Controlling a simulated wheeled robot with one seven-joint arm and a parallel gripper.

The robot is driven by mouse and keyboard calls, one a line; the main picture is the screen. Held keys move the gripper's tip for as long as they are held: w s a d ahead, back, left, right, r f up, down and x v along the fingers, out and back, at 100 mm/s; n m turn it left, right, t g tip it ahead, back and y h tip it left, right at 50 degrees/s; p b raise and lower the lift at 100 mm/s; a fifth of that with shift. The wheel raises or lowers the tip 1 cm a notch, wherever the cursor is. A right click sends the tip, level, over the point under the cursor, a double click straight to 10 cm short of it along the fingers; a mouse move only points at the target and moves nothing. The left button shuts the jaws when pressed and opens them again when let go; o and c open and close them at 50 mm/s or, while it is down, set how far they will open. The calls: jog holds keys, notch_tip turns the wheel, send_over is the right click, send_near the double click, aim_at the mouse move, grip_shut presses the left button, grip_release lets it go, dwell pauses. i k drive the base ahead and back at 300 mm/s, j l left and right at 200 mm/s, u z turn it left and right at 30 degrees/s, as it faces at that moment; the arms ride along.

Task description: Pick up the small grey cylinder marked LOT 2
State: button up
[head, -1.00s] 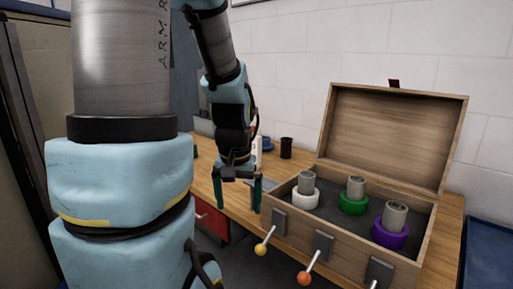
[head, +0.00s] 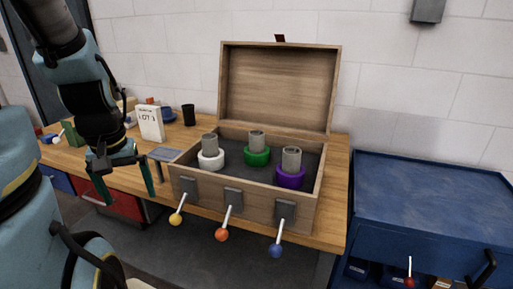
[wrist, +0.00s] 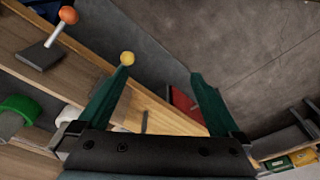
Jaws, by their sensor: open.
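Three small grey cylinders stand upright in an open wooden box (head: 250,203). One (head: 210,144) is in a white ring (head: 211,161), one (head: 257,140) in a green ring (head: 257,156), one (head: 291,159) in a purple ring (head: 290,178). I cannot read a LOT mark on any of them. My gripper (head: 127,198) is open and empty, left of the box and in front of the table. The wrist view shows its two green fingers apart (wrist: 160,75), with the green ring (wrist: 20,106) at the left edge.
Levers with yellow (head: 176,219), orange (head: 222,235) and blue (head: 275,250) knobs stick out from the box front. The raised lid (head: 278,85) stands behind. A white card (head: 150,122) with partly legible LOT lettering and a black cup (head: 188,115) stand behind left. A blue cabinet (head: 430,205) is right.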

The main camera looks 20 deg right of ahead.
aim_at(256, 137)
jog(key=u, duration=0.6)
jog(key=k+l+u, duration=0.25)
jog(key=u, duration=0.25)
jog(key=k+l+u, duration=0.25)
jog(key=u, duration=0.2)
jog(key=k+l+u, duration=0.15)
jog(key=k+u, duration=0.15)
jog(key=u, duration=0.2)
jog(key=k+j+u, duration=0.1)
jog(key=k+u, duration=0.15)
jog(key=k, duration=1.05)
jog(key=l, duration=0.7)
jog(key=k, duration=0.05)
